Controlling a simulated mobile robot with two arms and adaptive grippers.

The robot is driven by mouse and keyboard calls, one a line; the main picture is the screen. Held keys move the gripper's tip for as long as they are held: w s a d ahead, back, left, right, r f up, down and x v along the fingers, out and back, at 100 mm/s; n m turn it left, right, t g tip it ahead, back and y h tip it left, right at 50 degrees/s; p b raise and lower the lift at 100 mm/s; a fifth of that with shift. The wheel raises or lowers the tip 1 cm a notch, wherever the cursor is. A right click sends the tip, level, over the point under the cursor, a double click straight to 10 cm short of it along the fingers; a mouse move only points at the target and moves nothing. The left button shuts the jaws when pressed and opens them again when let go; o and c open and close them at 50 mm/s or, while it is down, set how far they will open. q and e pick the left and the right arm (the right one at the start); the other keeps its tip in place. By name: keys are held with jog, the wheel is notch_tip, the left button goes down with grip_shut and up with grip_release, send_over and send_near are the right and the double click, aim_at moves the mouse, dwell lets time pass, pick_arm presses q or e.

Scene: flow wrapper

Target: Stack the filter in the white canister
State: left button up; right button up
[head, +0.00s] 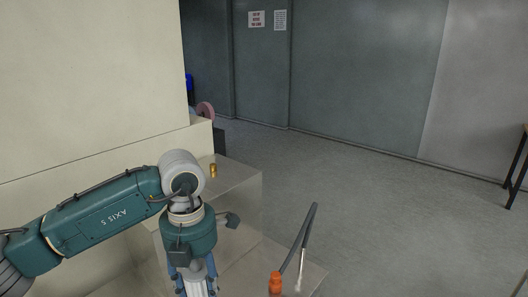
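My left gripper (195,285) points down at the bottom edge of the head view, and its blue fingers are partly cut off by the frame. A white ribbed piece (197,287) shows between the fingers. It could be the filter, but I cannot tell whether the fingers grip it. I cannot make out a white canister in this view. My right gripper is not in view.
A pale box-like machine surface (238,185) lies beside my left wrist, with a small brass fitting (213,171) on it. Grey floor (380,220) is clear at right; a table (519,165) is at the right edge.

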pick_arm(q)
jog(key=s+a+f+m, duration=0.1)
jog(key=s+m, duration=0.5)
jog(key=m, duration=0.9)
jog(key=s+a+f+m, duration=0.1)
jog(key=s+m, duration=0.6)
jog(key=m, duration=0.8)
jog(key=shift+a+f, duration=0.4)
jog(key=shift+a, duration=0.5)
